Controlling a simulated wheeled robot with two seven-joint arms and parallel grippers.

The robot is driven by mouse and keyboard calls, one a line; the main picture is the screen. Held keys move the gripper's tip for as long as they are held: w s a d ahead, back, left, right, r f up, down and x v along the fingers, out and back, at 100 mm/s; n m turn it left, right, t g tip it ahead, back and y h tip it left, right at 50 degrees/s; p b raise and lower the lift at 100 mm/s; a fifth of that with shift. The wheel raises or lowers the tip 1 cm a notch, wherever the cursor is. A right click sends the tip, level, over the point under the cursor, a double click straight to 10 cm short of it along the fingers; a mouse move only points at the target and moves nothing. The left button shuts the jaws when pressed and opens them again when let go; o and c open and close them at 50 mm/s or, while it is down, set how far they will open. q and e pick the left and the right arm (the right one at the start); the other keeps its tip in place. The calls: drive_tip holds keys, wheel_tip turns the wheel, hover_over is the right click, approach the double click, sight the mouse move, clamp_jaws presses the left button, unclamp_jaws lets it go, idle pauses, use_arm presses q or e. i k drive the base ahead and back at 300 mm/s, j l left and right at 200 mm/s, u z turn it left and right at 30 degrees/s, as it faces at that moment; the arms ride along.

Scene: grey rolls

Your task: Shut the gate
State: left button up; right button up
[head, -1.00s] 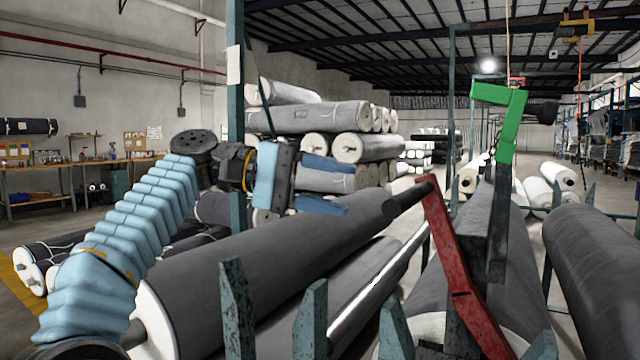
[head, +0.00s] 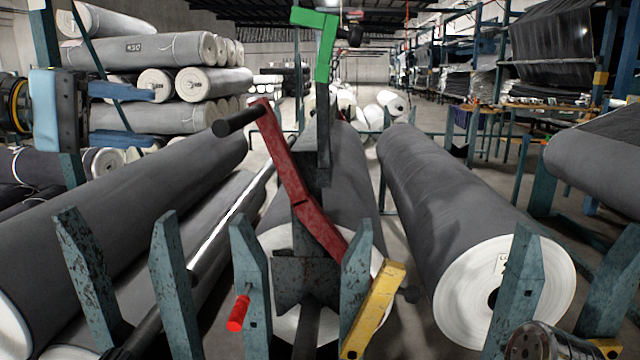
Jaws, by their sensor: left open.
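I cannot make out for certain which part is the gate. A red bar (head: 300,190) slants down to the right across a dark metal post in the middle of the head view. A black round handle (head: 240,120) sticks out left from its top end. A green bent piece (head: 322,38) tops the post. A yellow block (head: 373,310) leans at the lower right of the post, and a small red-handled lever (head: 239,312) hangs at its lower left. My left gripper (head: 155,115) is open and empty, left of the black handle and apart from it. My right gripper is out of view.
Pointed blue-green uprights (head: 178,280) stand in a row across the front. Large grey rolls (head: 440,200) lie on both sides of the post. More rolls (head: 160,50) are stacked at the back left. Racks (head: 450,75) line the right.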

sight(391, 274)
drive_tip(key=k, duration=0.85)
